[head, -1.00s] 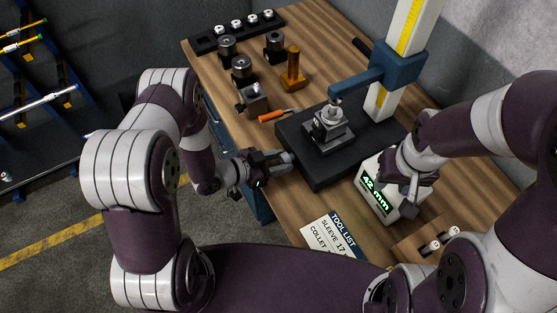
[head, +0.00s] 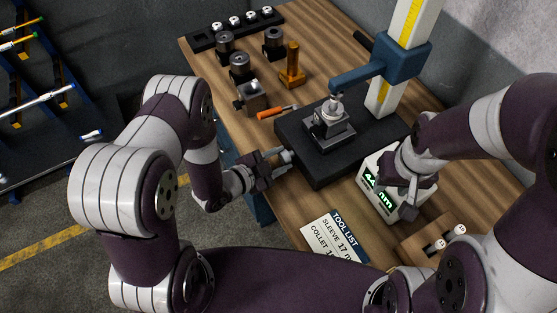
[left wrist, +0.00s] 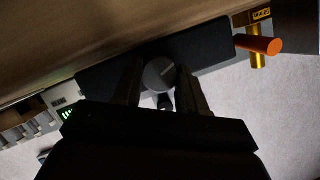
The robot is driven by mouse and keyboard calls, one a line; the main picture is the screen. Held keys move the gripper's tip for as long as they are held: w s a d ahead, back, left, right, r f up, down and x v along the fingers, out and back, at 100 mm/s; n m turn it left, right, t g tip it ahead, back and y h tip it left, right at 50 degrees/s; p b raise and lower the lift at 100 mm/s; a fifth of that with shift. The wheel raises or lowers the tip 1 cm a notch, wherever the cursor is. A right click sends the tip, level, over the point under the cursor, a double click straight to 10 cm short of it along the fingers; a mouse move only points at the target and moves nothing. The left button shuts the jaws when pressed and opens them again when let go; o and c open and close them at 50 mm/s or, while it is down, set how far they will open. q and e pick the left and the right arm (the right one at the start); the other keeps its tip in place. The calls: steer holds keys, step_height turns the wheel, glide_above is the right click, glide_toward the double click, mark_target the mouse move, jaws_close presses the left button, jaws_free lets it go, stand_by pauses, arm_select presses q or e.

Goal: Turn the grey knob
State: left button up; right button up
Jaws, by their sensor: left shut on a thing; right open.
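The grey knob (left wrist: 159,75) is round with a light line on its face. It sits on the edge of the black base plate (left wrist: 210,48), and in the head view it is small at the near left edge of the plate (head: 318,176). My left gripper (head: 282,162) is shut on the knob, with one finger on each side of it in the left wrist view (left wrist: 158,88). My right gripper (head: 409,196) is open in front of the white display box (head: 375,200), partly hiding its green digits.
A blue arm (head: 365,75) on a ruled column reaches over a grey workpiece block (head: 329,130) on the plate. The tool list card (head: 333,236) lies at the front.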

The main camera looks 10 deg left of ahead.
arm_select(q)
steer(key=shift+s+f+m, duration=0.1)
steer(key=shift+f+m, duration=0.05)
steer(key=shift+m, duration=0.15)
stand_by(0.4)
steer(key=o, duration=1.1)
steer(key=shift+a, duration=0.1)
steer(key=shift+c, duration=0.2)
